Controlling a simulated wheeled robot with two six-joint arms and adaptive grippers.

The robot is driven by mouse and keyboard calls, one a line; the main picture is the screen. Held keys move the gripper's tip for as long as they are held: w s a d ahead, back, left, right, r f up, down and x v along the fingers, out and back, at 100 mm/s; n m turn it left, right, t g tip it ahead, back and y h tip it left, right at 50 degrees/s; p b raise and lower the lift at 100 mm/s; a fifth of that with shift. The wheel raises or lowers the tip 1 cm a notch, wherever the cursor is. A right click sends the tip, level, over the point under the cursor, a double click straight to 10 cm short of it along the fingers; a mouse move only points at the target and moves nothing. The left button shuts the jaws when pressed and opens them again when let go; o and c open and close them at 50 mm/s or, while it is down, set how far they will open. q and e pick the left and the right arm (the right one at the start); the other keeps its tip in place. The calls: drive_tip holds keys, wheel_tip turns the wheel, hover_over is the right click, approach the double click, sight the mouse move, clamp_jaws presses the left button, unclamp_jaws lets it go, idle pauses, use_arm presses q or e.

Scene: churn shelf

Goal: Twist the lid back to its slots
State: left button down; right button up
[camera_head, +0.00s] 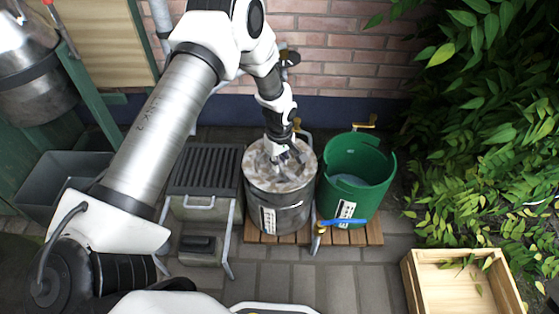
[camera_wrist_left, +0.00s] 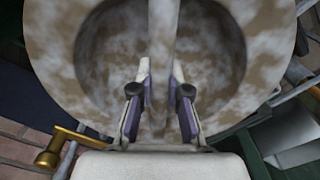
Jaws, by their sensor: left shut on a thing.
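The lid (camera_head: 263,178) is mottled brown and white and lies on top of the grey metal churn (camera_head: 291,216). My left gripper (camera_head: 285,158) reaches down onto the lid from above. In the left wrist view, my left gripper (camera_wrist_left: 160,95) is shut on the upright bar across the lid's round recess, one finger on each side. The lid's flat rim (camera_wrist_left: 52,50) fills much of that view. The slots cannot be made out in either view. My right gripper is not in view.
A green tub (camera_head: 384,180) stands right of the churn on the same wooden slats (camera_head: 361,236), with a blue-handled tap (camera_head: 343,222) at its front. A brass handle (camera_wrist_left: 48,158) shows in the wrist view. A wooden crate (camera_head: 418,270), a black slatted stand (camera_head: 205,170) and leafy plants (camera_head: 480,130) surround it.

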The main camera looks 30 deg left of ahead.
use_arm(q)
drive_tip(key=shift+m, duration=0.4)
drive_tip(key=shift+r, duration=0.1)
drive_tip(key=shift+m+p, duration=0.3)
drive_tip(key=shift+p, duration=0.2)
drive_tip(key=c, duration=1.1)
unclamp_jaws()
